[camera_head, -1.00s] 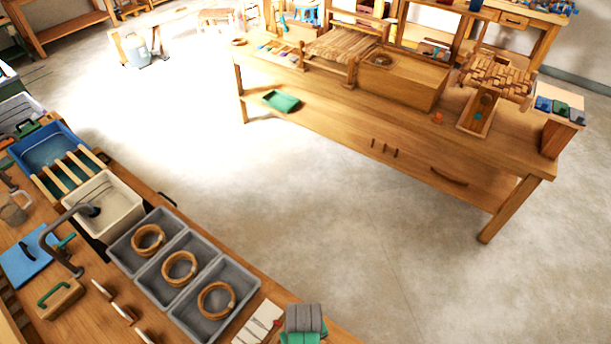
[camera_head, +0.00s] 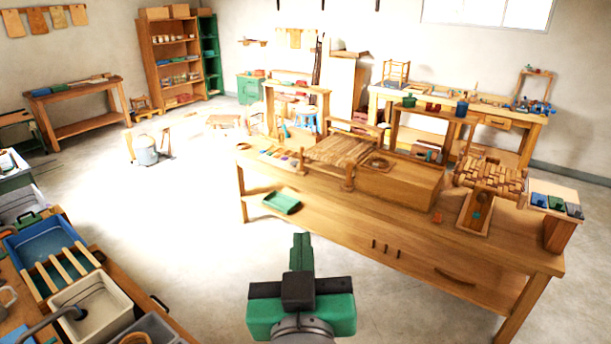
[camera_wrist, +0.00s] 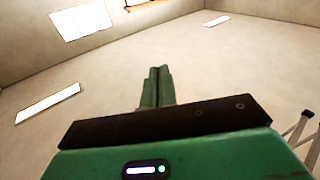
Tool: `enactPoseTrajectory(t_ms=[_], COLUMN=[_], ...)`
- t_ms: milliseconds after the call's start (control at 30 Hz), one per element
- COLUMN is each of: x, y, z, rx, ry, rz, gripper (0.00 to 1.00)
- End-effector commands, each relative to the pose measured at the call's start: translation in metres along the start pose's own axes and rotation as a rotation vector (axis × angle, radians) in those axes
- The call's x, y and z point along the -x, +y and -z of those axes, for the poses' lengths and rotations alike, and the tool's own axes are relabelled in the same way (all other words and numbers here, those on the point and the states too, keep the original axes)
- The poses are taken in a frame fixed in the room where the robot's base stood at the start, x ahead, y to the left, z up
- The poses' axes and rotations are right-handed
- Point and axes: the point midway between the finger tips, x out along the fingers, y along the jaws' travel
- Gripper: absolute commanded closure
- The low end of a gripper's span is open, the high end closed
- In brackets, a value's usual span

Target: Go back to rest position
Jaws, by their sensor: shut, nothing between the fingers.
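My gripper (camera_head: 301,240) is at the bottom middle of the head view, a green and black body with green fingers pointing up and away. It is in front of open floor, apart from both benches. In the wrist view my gripper (camera_wrist: 157,72) shows two green fingers side by side, touching along their length. Nothing is between them.
A long wooden bench (camera_head: 330,222) with a woven seat frame (camera_head: 340,150) and a green tray (camera_head: 281,201) stands ahead to the right. A counter with a blue basin (camera_head: 45,255) and a white sink (camera_head: 95,305) is at left. The floor (camera_head: 190,220) between is clear.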

Motion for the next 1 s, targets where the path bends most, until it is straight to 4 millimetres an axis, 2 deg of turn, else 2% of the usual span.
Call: enactPoseTrajectory(t_ms=[33, 100, 167, 200, 233, 267, 300, 400, 500, 600, 900, 1000], x=[0.02, 0.054, 0.089, 0.114, 0.118, 0.11, 0.106, 0.102, 0.099, 0.099, 0.098, 0.087], y=[0.005, 0.011, 0.016, 0.019, 0.022, 0.024, 0.026, 0.028, 0.029, 0.03, 0.029, 0.031], z=[0.042, 0.097, 0.139, 0.165, 0.196, 0.221, 0.239, 0.27, 0.286, 0.29, 0.284, 0.27], rx=[-0.02, -0.049, -0.074, -0.089, -0.096, -0.099, -0.102, -0.11, -0.114, -0.117, -0.117, -0.118], ry=[0.112, 0.269, 0.403, 0.492, 0.516, 0.501, 0.496, 0.492, 0.49, 0.489, 0.485, 0.446], rz=[-0.012, -0.025, -0.032, -0.035, -0.034, -0.032, -0.029, -0.025, -0.022, -0.021, -0.021, -0.025], gripper=[1.0, 1.0, 1.0, 1.0, 1.0, 1.0, 1.0, 1.0, 1.0, 1.0, 1.0, 1.0])
